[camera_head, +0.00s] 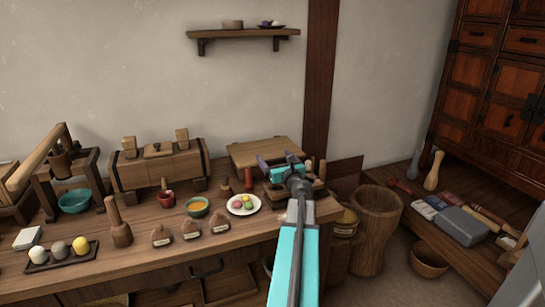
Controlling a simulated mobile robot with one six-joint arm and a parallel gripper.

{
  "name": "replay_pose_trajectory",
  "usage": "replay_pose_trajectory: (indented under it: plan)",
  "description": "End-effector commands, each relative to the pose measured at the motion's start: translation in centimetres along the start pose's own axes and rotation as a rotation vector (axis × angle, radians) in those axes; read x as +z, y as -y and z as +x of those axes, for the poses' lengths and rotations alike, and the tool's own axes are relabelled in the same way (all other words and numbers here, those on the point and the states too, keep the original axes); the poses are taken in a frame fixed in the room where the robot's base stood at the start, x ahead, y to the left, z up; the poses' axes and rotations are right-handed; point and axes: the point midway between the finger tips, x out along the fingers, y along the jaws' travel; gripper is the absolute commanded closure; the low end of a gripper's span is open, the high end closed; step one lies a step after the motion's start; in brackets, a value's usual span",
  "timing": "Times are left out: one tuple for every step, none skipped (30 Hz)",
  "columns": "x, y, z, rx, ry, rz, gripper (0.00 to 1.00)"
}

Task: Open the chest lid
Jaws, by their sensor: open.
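No thing in view is clearly marked as the chest. A low wooden box with a flat, closed-looking top (258,150) stands at the back right of the long table, against the wall. My gripper (277,160) is open, its purple-tipped fingers in front of the right part of this box. I cannot tell whether they touch it. My gripper and arm hide part of the box's front. A long wooden box (160,172) with dark end bands and blocks on top stands further left on the table.
A large wooden mortar (373,225) stands right of the table. A low bench with tools and a tall cabinet (500,85) are at right.

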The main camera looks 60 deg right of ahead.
Motion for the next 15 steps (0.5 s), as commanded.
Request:
replay_pose_trajectory:
  plan:
    - [0.0,0.1,0.7,0.001,0.0,0.0,0.12]
    - [0.0,0.1,0.9,0.001,0.0,0.0,0.12]
    - [0.0,0.1,1.2,0.0,0.0,0.0,0.12]
    - [0.0,0.1,1.4,0.0,0.0,0.0,0.12]
    - [0.0,0.1,1.6,0.0,0.0,0.0,0.12]
    - [0.0,0.1,1.8,0.0,0.0,0.0,0.12]
    - [0.0,0.1,1.9,0.0,0.0,0.0,0.12]
    - [0.0,0.1,2.1,0.0,0.0,0.0,0.12]
    - [0.0,0.0,2.2,0.0,0.0,0.0,0.12]
    - [0.0,0.0,2.3,0.0,0.0,0.0,0.12]
    - [0.0,0.0,2.3,0.0,0.0,0.0,0.12]
    - [0.0,0.0,2.4,0.0,0.0,0.0,0.12]
    - [0.0,0.0,2.4,0.0,0.0,0.0,0.12]
    - [0.0,0.0,2.4,0.0,0.0,0.0,0.12]
    - [0.0,0.0,2.4,0.0,0.0,0.0,0.12]
